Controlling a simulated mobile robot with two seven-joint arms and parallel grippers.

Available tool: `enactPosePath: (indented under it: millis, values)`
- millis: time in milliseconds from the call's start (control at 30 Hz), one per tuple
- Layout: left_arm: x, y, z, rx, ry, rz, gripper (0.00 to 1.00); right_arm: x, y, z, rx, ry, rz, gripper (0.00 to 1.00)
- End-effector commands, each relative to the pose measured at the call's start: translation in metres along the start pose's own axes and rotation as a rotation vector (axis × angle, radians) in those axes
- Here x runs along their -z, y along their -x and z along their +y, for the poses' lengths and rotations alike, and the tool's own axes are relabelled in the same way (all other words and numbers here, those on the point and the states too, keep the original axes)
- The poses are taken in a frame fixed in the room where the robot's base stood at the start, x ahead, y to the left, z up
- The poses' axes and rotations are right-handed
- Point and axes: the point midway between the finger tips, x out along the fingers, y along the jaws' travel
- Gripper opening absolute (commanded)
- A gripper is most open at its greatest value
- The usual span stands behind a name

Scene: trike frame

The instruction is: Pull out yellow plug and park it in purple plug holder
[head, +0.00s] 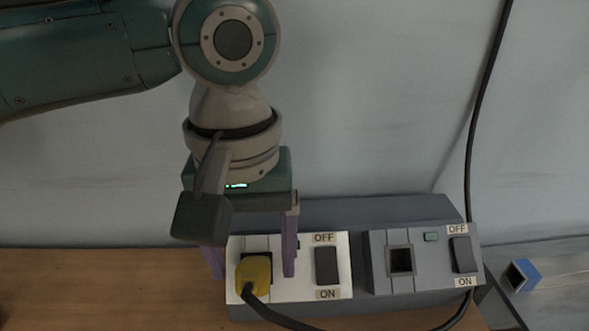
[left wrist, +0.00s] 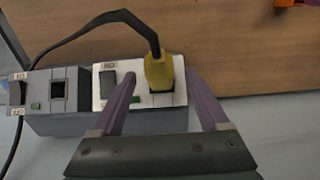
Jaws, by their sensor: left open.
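The yellow plug (head: 254,274) sits in the socket of the white panel (head: 290,290), with a black cable leaving it. It also shows in the left wrist view (left wrist: 158,70). My left gripper (head: 252,272) is open above the panel, its two purple fingers either side of the plug. In the left wrist view the fingers (left wrist: 161,76) are spread, with visible gaps to the plug. I do not see the purple plug holder in either view. My right gripper is not in view.
A grey panel (head: 378,280) with an empty square socket (head: 401,260) and a switch (head: 462,255) stands to the right. The white panel has a black switch (head: 327,266). A blue-ended object (head: 521,275) lies at far right. An orange item (left wrist: 292,3) shows at the wrist view's edge.

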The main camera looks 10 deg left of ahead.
Motion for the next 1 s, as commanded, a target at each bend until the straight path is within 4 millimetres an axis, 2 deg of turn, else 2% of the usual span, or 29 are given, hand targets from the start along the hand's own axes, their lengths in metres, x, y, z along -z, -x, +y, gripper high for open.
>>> enactPosePath:
  millis: [33,167,467,1000]
  values:
    - [0.0,-0.008,0.0,0.001,0.001,-0.002,0.78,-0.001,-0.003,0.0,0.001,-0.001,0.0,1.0]
    - [0.0,-0.016,0.0,0.0,-0.001,0.0,0.78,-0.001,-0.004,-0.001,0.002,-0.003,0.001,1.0]
    - [0.0,-0.018,0.0,-0.001,-0.002,0.001,0.78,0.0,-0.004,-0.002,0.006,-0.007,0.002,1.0]
    - [0.0,-0.018,0.0,-0.001,-0.001,0.001,0.18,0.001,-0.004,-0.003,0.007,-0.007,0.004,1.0]
